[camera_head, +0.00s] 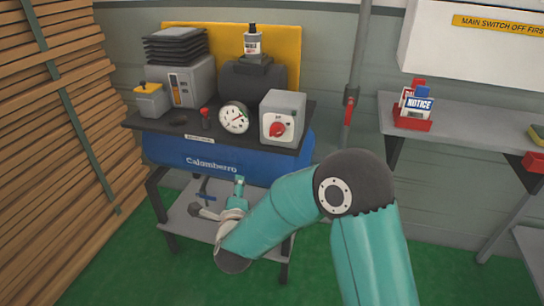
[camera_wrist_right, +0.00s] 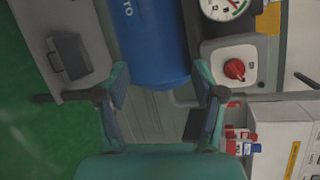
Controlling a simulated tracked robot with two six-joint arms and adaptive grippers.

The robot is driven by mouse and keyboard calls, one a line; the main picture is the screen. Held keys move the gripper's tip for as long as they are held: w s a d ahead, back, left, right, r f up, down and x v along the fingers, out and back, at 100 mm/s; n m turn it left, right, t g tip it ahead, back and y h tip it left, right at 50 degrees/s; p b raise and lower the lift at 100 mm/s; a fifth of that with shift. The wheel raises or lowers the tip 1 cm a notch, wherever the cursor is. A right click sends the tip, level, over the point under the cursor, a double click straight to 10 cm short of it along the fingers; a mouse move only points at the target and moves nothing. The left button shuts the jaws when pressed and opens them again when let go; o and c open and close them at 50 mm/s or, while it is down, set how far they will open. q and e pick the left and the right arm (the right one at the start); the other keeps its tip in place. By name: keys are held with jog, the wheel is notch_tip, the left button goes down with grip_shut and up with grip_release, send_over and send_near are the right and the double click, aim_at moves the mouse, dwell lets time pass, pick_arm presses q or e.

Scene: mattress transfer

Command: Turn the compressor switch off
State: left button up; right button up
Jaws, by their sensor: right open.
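The compressor (camera_head: 210,160) is a blue tank marked "Calomberro" with a dark top plate, on a stand. Its switch is a red rotary knob (camera_head: 277,130) on a light grey box (camera_head: 283,108) at the right end of the plate. In the right wrist view the knob (camera_wrist_right: 234,69) shows upper right, beyond the right fingertip. My right gripper (camera_head: 223,198) is in front of the tank and lower than the switch box, apart from the knob. Its fingers are spread with nothing between them in the wrist view (camera_wrist_right: 160,82). The knob's exact setting is too small to read. My left gripper is out of view.
A pressure gauge (camera_head: 234,118) sits left of the switch box. A vertical pipe with a red handle (camera_head: 349,110) stands to its right. A grey shelf (camera_head: 465,130) holds a red notice holder (camera_head: 413,122). Stacked planks (camera_head: 60,130) line the left. Green floor lies in front.

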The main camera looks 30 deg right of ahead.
jog(key=s+d+r+m+g+h+b, duration=0.1)
jog(key=s+d+r+m+h+b, duration=0.1)
jog(key=r+m+h, duration=0.3)
jog(key=s+d+r+m+g+h+b, duration=0.15)
jog(key=r+m, duration=0.25)
jog(key=m, duration=0.4)
pick_arm(q)
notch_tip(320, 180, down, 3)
jog(key=p, duration=0.2)
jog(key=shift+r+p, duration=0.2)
jog(key=shift+p, duration=0.2)
pick_arm(e)
send_near(275, 133)
jog(key=shift+t, duration=0.35)
jog(key=x, duration=1)
jog(key=shift+d+f, duration=0.1)
jog(key=shift+f, duration=0.15)
